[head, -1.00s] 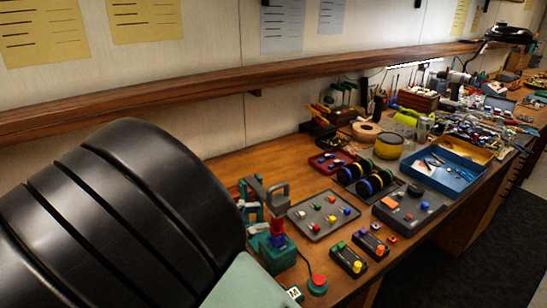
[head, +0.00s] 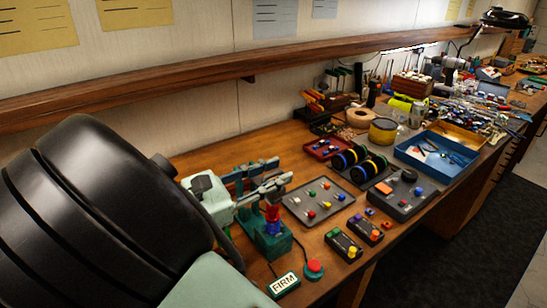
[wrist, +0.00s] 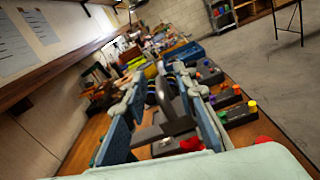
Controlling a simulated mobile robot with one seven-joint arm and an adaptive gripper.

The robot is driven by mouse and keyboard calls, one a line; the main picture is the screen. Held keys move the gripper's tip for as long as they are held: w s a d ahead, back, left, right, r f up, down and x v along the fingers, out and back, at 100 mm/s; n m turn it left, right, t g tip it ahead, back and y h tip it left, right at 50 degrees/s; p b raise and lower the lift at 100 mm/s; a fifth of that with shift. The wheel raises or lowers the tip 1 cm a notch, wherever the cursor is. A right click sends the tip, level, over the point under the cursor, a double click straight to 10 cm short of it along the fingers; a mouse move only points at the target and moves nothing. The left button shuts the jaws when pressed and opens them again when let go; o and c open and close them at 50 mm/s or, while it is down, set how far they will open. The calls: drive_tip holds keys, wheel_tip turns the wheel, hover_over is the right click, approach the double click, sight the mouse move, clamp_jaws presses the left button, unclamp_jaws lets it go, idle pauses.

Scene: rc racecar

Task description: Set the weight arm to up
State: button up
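The green press-like fixture (head: 270,244) stands at the front of the wooden bench in the head view, with a red and blue cylinder (head: 272,219) on it. Its grey weight arm is mostly hidden behind my gripper in the head view. In the wrist view the grey arm (wrist: 172,103) rises between the blue finger pads. My gripper (head: 283,177) points right above the fixture. Its fingers (wrist: 163,78) are apart, one on each side of the grey arm; contact with it cannot be told.
A label reading FIRM (head: 285,284) and a red button (head: 314,269) lie in front of the fixture. A grey tray of coloured pegs (head: 318,203) and small button boxes (head: 343,245) sit close on the right. A shelf edge (head: 200,77) runs along the wall.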

drive_tip(key=shift+w+d, duration=0.1)
drive_tip(key=shift+d, duration=0.1)
clamp_jaws()
